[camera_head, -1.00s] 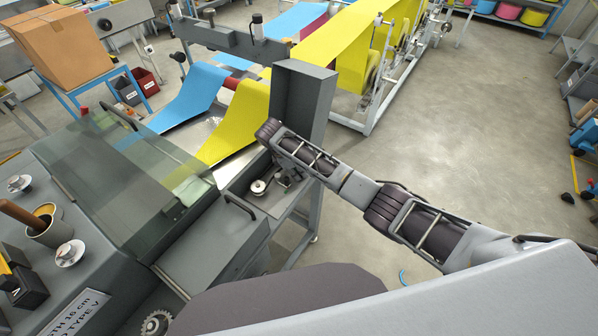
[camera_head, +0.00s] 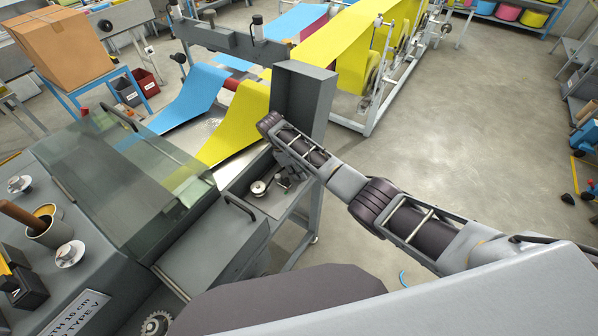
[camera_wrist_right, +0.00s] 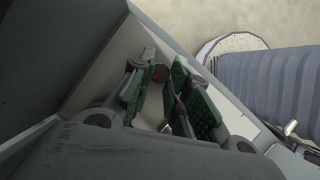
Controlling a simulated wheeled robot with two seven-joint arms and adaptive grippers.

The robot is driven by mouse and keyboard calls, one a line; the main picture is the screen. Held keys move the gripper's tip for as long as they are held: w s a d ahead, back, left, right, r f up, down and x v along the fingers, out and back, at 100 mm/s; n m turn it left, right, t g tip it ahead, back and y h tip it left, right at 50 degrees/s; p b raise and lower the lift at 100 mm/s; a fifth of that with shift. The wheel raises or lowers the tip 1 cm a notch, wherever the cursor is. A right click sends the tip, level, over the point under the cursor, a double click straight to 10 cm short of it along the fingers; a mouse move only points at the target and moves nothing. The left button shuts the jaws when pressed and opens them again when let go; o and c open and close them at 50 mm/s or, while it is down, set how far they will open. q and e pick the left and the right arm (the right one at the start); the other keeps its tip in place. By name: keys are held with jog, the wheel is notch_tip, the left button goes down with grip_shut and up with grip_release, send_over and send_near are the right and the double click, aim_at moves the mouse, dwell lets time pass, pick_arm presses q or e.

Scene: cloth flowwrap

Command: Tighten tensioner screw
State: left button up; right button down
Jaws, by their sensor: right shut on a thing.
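My right gripper (camera_head: 284,181) reaches down into the open grey compartment (camera_head: 238,178) at the right side of the machine. In the right wrist view its green-padded fingers (camera_wrist_right: 161,92) are close together inside the box. A small dark reddish piece (camera_wrist_right: 160,73), which looks like the tensioner screw, shows between the fingertips, and the gripper is shut on it. In the head view the screw is hidden by my wrist and fingers. A small round metal knob (camera_head: 259,188) sits just left of the gripper. My left gripper is in neither view.
A raised grey cover (camera_head: 302,95) stands behind my right wrist. A clear guard (camera_head: 130,165) and a grey lid with a black handle (camera_head: 212,240) lie to the left. Yellow film (camera_head: 240,120) and blue film (camera_head: 190,95) run in behind.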

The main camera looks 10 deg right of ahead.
jog(key=c, duration=1.3)
grip_release()
jog(key=shift+a, duration=0.1)
jog(key=shift+c, duration=0.2)
jog(key=shift+r, duration=0.2)
jog(key=shift+w+r, duration=0.1)
jog(key=shift+r, duration=4.65)
jog(key=shift+r, duration=0.1)
